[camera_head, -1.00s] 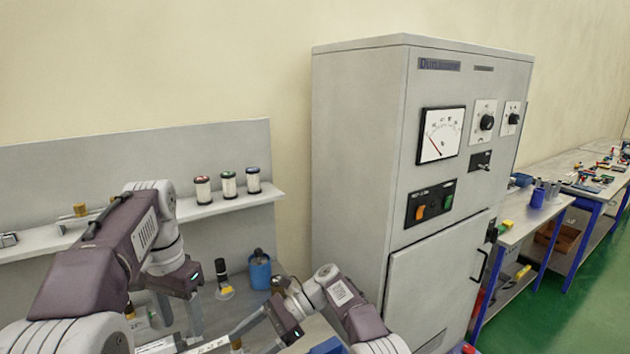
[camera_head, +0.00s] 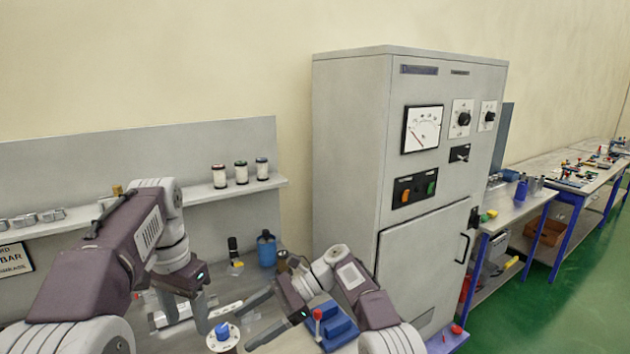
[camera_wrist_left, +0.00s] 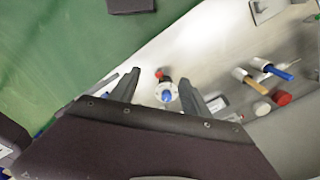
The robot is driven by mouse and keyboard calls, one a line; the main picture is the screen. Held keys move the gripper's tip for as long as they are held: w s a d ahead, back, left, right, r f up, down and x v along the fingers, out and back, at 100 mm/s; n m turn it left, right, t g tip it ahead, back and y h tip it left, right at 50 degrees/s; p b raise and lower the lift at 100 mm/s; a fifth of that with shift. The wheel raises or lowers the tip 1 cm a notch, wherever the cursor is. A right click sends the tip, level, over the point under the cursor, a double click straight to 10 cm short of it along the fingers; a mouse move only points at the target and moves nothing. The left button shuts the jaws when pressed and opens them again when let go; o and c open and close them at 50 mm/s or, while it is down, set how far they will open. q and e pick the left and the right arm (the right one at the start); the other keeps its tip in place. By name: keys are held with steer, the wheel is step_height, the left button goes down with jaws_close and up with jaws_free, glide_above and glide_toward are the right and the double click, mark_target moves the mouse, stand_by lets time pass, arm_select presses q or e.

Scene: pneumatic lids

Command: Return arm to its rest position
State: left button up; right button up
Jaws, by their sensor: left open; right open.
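My left arm comes in from the left in the head view, and its gripper (camera_head: 183,312) is open, pointing down over the bench. In the left wrist view its two fingers (camera_wrist_left: 173,92) are apart, with nothing seen held. A white round part with a blue top (camera_wrist_left: 167,92) shows below and between them. In the head view a white part with a blue top (camera_head: 222,338) stands near the fingers of both grippers. My right gripper (camera_head: 258,312) is open, its fingers reaching left over the bench; I see nothing in its grasp.
A tall grey cabinet (camera_head: 345,170) stands right of the bench. A wall shelf (camera_head: 205,192) behind the arms bears three canisters (camera_head: 241,172). A blue container (camera_head: 266,249) and a blue block with a red knob (camera_head: 335,325) are close to my right arm. Green floor is open at right.

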steer(key=d+r+m+t+h+b, duration=0.1)
steer(key=d+r+t+b, duration=0.1)
steer(key=d+b, duration=0.3)
arm_select(q)
steer(key=s+d+f+n+b, duration=0.1)
steer(key=s+d+f, duration=0.1)
steer(key=f, duration=0.8)
steer(key=s+d+f+n+b, duration=0.1)
steer(key=s+f, duration=0.4)
steer(key=f, duration=0.5)
steer(key=s+d+f+n+t+b, duration=0.1)
steer(key=s+d+f, duration=0.2)
steer(key=f, duration=0.8)
steer(key=shift+s+d+n, duration=0.2)
steer(key=shift+s+n, duration=0.1)
steer(key=shift+s, duration=0.45)
arm_select(e)
steer(key=s+d+f+n+t+h, duration=0.2)
steer(key=s+d+f+n+h, duration=0.3)
steer(key=s+d+f, duration=0.4)
steer(key=s+d+f+n+t+h, duration=0.2)
steer(key=s+d+f+n+h, duration=0.3)
steer(key=d+f, duration=0.9)
steer(key=s+d+n, duration=0.2)
steer(key=s+d, duration=0.2)
steer(key=shift+s+f+n+t+h, duration=0.2)
steer(key=shift+s+n+t+h, duration=0.1)
steer(key=shift+s+h, duration=0.1)
